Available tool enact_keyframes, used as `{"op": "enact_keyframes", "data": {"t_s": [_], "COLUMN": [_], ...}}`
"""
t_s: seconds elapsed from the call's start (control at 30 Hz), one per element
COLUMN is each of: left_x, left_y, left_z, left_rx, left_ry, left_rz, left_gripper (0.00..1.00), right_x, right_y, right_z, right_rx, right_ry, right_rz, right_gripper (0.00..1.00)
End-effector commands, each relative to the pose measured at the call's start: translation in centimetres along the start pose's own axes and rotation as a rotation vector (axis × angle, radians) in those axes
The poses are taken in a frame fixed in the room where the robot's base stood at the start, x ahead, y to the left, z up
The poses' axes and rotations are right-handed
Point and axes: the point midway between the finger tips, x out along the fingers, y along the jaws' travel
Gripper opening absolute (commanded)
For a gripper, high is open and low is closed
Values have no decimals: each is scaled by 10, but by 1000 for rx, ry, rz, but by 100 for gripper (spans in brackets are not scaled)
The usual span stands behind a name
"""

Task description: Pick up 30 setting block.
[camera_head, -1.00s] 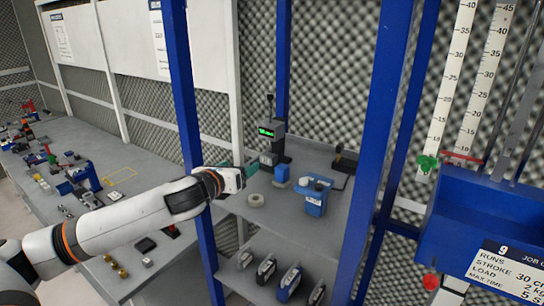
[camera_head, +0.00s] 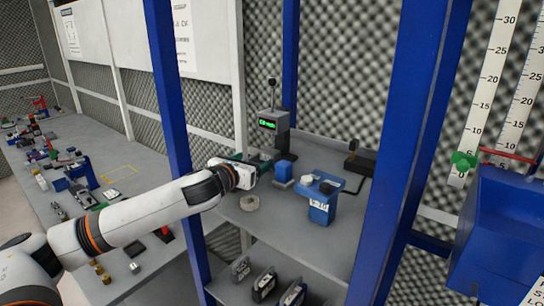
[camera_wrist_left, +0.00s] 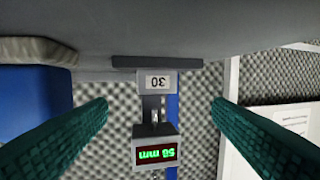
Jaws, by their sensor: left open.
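The 30 setting block shows in the left wrist view as a small light-grey block (camera_wrist_left: 155,82) with an upside-down "30" label. In the head view the gauge (camera_head: 270,125) stands at the back of the shelf, and the block is small and partly hidden near the fingers. My left gripper (camera_head: 256,160) is open, its teal fingers spread. In the left wrist view (camera_wrist_left: 160,108) the block appears between the fingers, beyond their tips, with nothing held. My right gripper is not in view.
The grey shelf (camera_head: 275,222) stands between blue uprights (camera_head: 170,85). A cluttered bench (camera_head: 110,155) is at left.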

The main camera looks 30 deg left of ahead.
Motion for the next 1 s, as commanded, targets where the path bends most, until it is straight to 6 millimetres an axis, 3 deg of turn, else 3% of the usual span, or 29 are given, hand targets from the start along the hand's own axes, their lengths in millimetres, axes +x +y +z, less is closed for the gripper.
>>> {"op": "enact_keyframes", "data": {"t_s": [0.1,0.3,0.53,0.73,1.0], "left_x": [20,45,58,84,103], "left_y": [1,1,3,7,6], "left_z": [-6,-3,-3,-6,-2], "left_rx": [-8,-4,-4,-5,0], "left_ry": [0,-1,-1,-2,-1], "left_rz": [0,1,1,1,2], "left_gripper": [74,74,74,74,74], "right_x": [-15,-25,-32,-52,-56], "right_y": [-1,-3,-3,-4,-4], "right_z": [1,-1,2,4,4], "right_rx": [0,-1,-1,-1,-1], "right_ry": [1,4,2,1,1], "right_rz": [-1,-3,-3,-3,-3], "right_gripper": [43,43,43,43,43]}}
